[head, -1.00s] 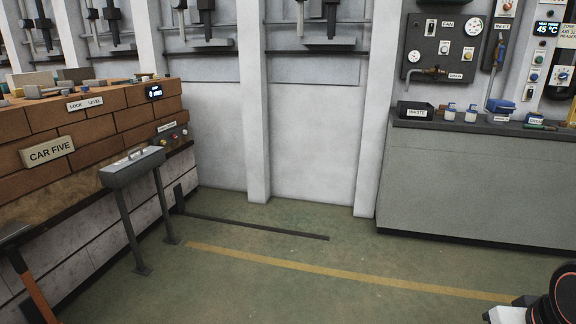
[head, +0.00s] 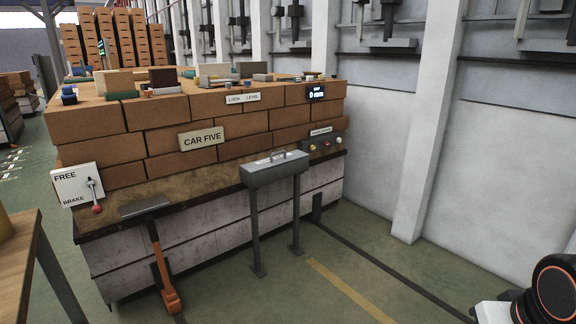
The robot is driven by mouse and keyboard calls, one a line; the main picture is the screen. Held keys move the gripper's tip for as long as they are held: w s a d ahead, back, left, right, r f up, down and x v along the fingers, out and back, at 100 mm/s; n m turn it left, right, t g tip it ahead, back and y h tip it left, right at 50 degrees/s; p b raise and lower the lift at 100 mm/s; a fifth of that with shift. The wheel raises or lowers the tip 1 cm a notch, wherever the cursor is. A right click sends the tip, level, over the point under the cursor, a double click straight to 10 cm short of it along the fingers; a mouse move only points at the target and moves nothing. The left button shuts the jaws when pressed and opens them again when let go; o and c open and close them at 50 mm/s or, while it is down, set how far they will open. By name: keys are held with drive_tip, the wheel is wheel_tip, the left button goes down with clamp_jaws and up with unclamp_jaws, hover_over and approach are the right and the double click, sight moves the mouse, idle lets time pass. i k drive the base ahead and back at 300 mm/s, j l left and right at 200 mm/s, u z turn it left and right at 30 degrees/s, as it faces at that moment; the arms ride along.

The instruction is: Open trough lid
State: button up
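A grey trough (head: 276,176) stands on two thin legs in front of the brick-built car marked CAR FIVE. A flat lid with a small handle (head: 272,158) appears to cover its top, and the lid looks shut. Part of my arm shows at the lower right corner, well away from the trough. My gripper is outside the picture.
The brick car (head: 160,115) stands behind the trough, with loose bricks on top. A FREE/BRAKE lever plate (head: 78,186) and an orange-handled tool (head: 164,270) are to the left. A wooden table (head: 18,262) is at far left. Green floor right of the trough is clear.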

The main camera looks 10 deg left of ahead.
sight(251, 167)
drive_tip(key=i+l+u, duration=0.8)
drive_tip(key=l, duration=0.15)
drive_tip(key=l+u, duration=0.25)
drive_tip(key=l, duration=0.15)
